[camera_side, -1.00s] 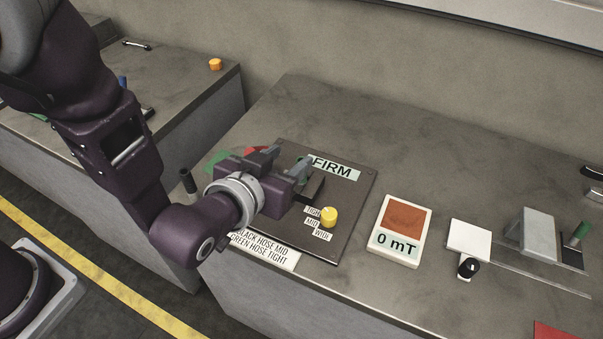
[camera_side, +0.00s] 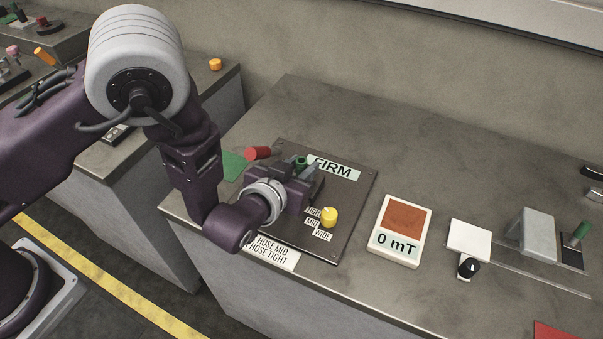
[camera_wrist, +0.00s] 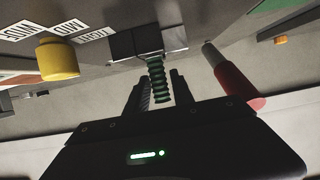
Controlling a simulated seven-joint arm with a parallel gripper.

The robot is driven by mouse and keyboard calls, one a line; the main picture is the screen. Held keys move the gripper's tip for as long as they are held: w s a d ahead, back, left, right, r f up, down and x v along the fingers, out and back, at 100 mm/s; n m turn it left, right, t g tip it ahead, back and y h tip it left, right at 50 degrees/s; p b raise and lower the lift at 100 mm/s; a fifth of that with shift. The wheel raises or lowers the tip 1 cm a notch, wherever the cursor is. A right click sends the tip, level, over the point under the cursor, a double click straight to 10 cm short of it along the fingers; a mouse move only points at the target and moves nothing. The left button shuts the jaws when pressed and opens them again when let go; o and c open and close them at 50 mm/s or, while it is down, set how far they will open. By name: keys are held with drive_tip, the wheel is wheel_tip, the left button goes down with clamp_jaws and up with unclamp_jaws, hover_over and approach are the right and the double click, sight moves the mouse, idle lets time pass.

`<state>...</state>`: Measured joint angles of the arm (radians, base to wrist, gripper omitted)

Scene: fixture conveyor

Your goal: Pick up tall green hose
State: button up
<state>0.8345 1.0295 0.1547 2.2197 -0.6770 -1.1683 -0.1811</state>
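A ribbed dark green hose (camera_wrist: 158,80) stands up from a dark holder (camera_wrist: 150,42) in the wrist view. In the side view only its green top (camera_side: 301,162) shows, partly hidden by my gripper. My gripper (camera_wrist: 158,90) has one finger on each side of the hose and looks open around it. Narrow gaps seem to show beside the hose; contact cannot be made out. A second green hose-like piece (camera_side: 580,233) leans in a small fixture at the far right of the side view.
A red handle (camera_side: 258,153) lies close beside my gripper. A yellow knob (camera_side: 329,217) sits on the dark plate (camera_side: 352,205) with a FIRM label (camera_side: 335,168). A white "0 mT" display (camera_side: 397,243) and a grey block (camera_side: 538,232) stand to the right. The back of the bench is clear.

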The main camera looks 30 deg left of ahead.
clamp_jaws()
wheel_tip(320, 180, up, 10)
drive_tip(key=shift+r, duration=0.1)
